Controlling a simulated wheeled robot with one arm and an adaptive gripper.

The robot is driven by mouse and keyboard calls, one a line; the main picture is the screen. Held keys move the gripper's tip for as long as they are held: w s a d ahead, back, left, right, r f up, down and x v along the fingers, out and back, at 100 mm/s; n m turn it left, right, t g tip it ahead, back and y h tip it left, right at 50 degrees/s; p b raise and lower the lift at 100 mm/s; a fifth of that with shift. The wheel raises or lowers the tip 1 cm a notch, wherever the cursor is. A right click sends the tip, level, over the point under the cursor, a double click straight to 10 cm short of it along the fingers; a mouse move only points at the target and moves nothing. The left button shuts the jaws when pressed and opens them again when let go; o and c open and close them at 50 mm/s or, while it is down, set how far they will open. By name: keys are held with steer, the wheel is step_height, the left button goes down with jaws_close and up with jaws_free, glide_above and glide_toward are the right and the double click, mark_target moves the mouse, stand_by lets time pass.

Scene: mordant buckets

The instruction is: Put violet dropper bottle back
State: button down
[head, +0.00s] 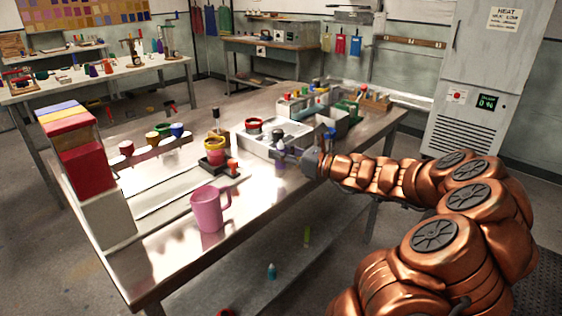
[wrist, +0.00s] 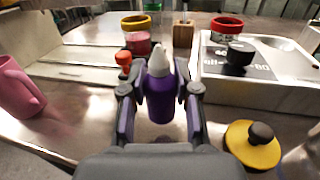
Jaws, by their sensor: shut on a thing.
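The violet dropper bottle (wrist: 161,98) has a white tapered tip and stands upright between my gripper's fingers in the wrist view. My gripper (wrist: 160,92) is shut on it, one finger on each side. In the head view my gripper (head: 288,157) is at the table's right-hand edge, beside the pale tray, and the violet bottle (head: 280,162) shows small at its fingers. I cannot tell whether the bottle's base touches the table. A rack of small coloured bottles (head: 302,103) stands farther back, partly hidden by a grey bin.
The pale tray (wrist: 275,92) with a black-knobbed item is ahead right. A yellow lid (wrist: 252,146) lies near right. A pink mug (wrist: 18,90) stands left. A small red-capped bottle (wrist: 124,60) and a wooden block (wrist: 183,36) are ahead. Bare metal tabletop lies at front left.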

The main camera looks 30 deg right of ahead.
steer(key=shift+w+d, duration=0.2)
steer(key=shift+w, duration=0.2)
steer(key=shift+f, duration=1.8)
steer(key=shift+f, duration=0.15)
steer(key=c, duration=0.9)
jaws_free()
steer(key=shift+o, duration=0.2)
steer(key=shift+s, duration=0.1)
steer(key=shift+s+r, duration=0.1)
steer(key=shift+r, duration=0.1)
steer(key=v, duration=1.1)
steer(key=shift+s+d, duration=0.2)
steer(key=shift+s, duration=0.15)
